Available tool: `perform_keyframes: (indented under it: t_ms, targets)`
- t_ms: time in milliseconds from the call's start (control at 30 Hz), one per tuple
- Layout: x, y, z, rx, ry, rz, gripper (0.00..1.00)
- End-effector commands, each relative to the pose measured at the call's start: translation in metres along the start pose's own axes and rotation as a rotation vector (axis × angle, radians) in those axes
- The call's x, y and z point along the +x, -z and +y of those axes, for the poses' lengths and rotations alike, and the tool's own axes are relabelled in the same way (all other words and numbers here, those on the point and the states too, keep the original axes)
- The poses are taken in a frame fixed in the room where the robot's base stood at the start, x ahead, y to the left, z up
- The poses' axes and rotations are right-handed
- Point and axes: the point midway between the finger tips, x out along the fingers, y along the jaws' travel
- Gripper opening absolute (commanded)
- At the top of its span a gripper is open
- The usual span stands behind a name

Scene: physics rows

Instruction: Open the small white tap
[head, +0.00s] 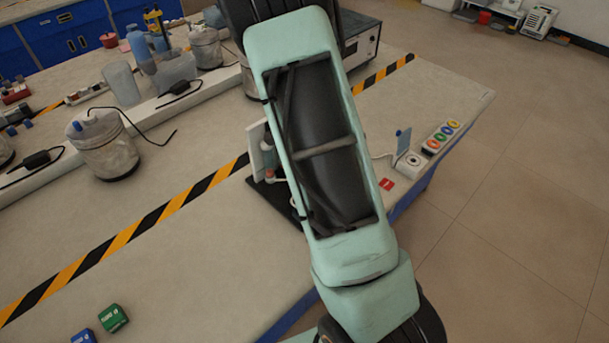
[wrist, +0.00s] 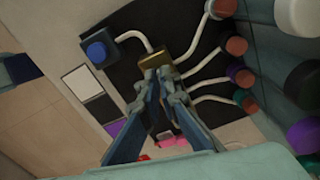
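I cannot make out a small white tap for certain in either view. In the wrist view a black board (wrist: 122,50) carries a brass-coloured block (wrist: 168,66), and white tubes run from it to several coloured caps. A blue knob (wrist: 97,52) sits at the upper left with a white tube leading from it. My gripper (wrist: 162,77) points at the board, its fingertips together just in front of the brass block. I see nothing between the tips, and cannot tell whether they touch the block. In the head view my arm hides the gripper and most of the board.
In the head view the bench (head: 195,255) has striped tape across it. A row of coloured buttons (head: 441,137) and a white device (head: 411,162) stand right of my arm. A metal container (head: 104,145) stands at left. Green (head: 112,318) and blue (head: 83,336) boxes lie at front left.

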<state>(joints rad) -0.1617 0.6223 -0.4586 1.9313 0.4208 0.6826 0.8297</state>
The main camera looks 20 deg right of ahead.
Motion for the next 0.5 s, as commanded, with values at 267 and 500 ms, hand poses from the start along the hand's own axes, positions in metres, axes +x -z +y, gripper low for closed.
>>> perform_keyframes:
  t_ms: [267, 500]
  targets:
    - [0.0015, 0.0003, -0.0002, -0.079, 0.002, -0.001, 0.0]
    - [0.0004, 0.0, -0.0003, -0.24, 0.001, -0.001, 0.0]
